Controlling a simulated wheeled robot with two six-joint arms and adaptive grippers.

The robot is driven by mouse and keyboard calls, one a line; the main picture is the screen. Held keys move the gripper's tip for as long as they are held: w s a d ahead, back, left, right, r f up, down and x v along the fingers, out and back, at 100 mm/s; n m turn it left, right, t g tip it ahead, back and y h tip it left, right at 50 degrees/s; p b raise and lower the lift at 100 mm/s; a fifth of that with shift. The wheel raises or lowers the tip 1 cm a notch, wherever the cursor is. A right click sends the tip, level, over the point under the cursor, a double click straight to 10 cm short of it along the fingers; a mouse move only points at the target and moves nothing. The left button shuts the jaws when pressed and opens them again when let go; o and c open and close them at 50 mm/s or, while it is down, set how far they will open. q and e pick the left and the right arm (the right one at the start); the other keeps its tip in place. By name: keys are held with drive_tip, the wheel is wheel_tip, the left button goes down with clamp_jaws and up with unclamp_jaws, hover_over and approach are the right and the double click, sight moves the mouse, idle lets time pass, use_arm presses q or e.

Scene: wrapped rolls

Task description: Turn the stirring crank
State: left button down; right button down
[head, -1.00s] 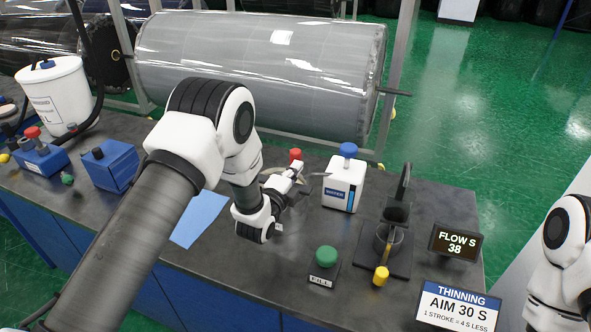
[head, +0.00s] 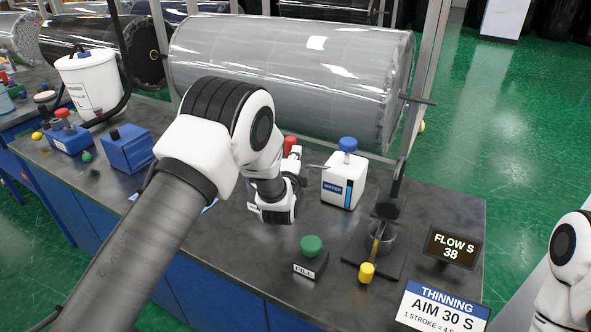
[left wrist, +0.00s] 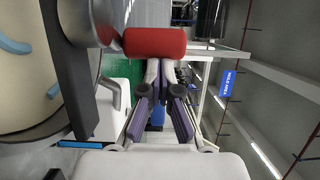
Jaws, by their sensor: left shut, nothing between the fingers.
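A red cylindrical handle (head: 290,144), which looks like the crank's grip, stands up just beyond my left gripper (head: 294,158) in the head view. In the left wrist view the red handle (left wrist: 155,42) lies across the front of the fingers (left wrist: 160,75), close to their tips; I cannot tell whether they touch it. The left gripper is shut and empty. A round cream-coloured vessel (left wrist: 35,75) with bluish streaks fills the left of the wrist view. In the head view my left arm hides the vessel and the crank's lower part. My right gripper is out of the picture.
A white water bottle (head: 344,182) with a blue top stands right of my left gripper. In front are a green fill button (head: 311,245) and a black stand (head: 390,260) with a cup and yellow knob (head: 367,270). A large wrapped roll (head: 290,75) lies behind.

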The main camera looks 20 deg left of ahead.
use_arm(q)
drive_tip(key=shift+w+d+f+n+y+b, duration=0.1)
drive_tip(key=shift+w+f+n+y+b, duration=0.2)
drive_tip(key=shift+n+y, duration=0.35)
drive_tip(key=shift+w+a+y, duration=0.2)
drive_tip(key=shift+a+y, duration=0.1)
drive_tip(key=shift+y, duration=0.15)
drive_tip(key=shift+w+a+b, duration=0.3)
drive_tip(key=shift+a+b, duration=0.35)
drive_tip(key=shift+b, duration=0.05)
drive_tip(key=shift+w+a, duration=0.1)
drive_tip(key=shift+w+r+b, duration=0.1)
drive_tip(key=shift+w+b, duration=0.15)
drive_tip(key=shift+b, duration=0.2)
drive_tip(key=shift+w+a, duration=0.2)
drive_tip(key=shift+a, duration=0.05)
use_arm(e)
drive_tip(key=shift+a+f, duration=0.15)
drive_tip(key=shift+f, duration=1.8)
use_arm(q)
drive_tip(key=shift+d, duration=0.15)
